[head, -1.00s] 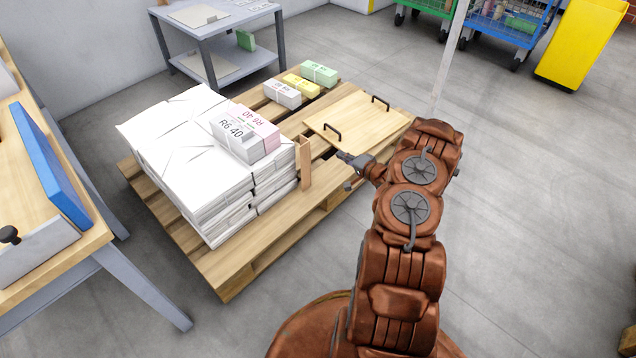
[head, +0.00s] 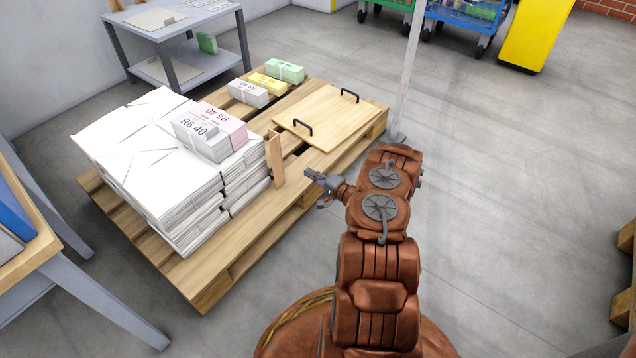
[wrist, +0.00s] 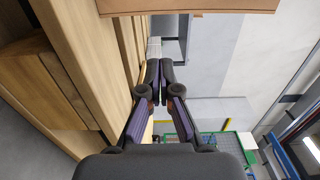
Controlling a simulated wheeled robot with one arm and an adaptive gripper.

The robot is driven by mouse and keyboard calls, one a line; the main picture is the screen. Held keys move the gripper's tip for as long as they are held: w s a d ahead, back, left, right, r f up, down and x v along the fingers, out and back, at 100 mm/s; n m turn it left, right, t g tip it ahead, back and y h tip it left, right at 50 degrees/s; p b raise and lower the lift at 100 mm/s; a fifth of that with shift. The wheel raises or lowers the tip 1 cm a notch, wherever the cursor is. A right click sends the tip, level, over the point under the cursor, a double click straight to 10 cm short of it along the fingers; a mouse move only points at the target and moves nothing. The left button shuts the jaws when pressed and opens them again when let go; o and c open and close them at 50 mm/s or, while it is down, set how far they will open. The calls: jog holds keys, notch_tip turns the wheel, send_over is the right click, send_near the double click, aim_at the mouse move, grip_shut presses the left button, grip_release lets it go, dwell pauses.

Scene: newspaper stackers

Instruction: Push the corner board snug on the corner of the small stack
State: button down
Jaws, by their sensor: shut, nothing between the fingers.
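The corner board (head: 275,158), a narrow upright brown piece, stands on the pallet (head: 215,283) at the right corner of the stack of white papers (head: 150,165). I cannot tell whether it touches the papers. My gripper (head: 309,174) is shut and empty, a short way right of the board and apart from it, over the pallet's front right edge. In the wrist view, the shut fingertips (wrist: 160,68) point forward, and a brown board (wrist: 190,6) that looks like the corner board crosses the top edge. The stack does not show there.
Labelled bundles (head: 210,132) lie on the stack. A wooden board with two dark handles (head: 330,118) lies on the pallet behind my gripper. Small bundles (head: 265,84) sit at the back. A thin pale post (head: 408,85) rises behind my arm.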

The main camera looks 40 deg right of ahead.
jog(key=w+a+b, duration=0.1)
jog(key=w+a, duration=0.1)
jog(key=w, duration=0.1)
jog(key=w+a+b, duration=0.1)
jog(key=w, duration=0.1)
jog(key=shift+w+a+f+b, duration=0.1)
jog(key=shift+w+a+b, duration=0.05)
jog(key=shift+b, duration=0.2)
jog(key=shift+w+a, duration=0.3)
jog(key=shift+a, duration=0.25)
